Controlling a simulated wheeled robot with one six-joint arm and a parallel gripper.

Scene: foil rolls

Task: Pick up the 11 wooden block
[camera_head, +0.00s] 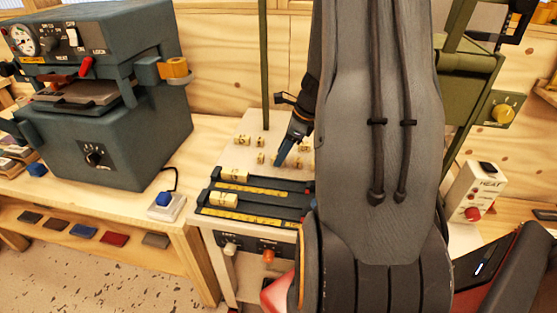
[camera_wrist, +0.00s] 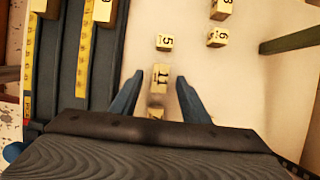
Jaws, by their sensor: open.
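The 11 wooden block (camera_wrist: 160,77) is a small pale wooden block with dark digits on its top, standing on a light board in the wrist view. My gripper (camera_wrist: 158,84) is open, with one blue finger on each side of the block and visible gaps between them. In the head view my gripper (camera_head: 280,160) points down among several small blocks on the board. I cannot tell there which block is the 11, and the fingers' height above the board is unclear.
A 5 block (camera_wrist: 164,42) stands just above the 11 block in the wrist view, and a partly hidden block (camera_wrist: 155,112) just below it. Further blocks (camera_wrist: 217,37) lie to the upper right. Dark rails with yellow rulers (camera_wrist: 83,60) run along the left. A green post (camera_head: 265,65) rises behind the board.

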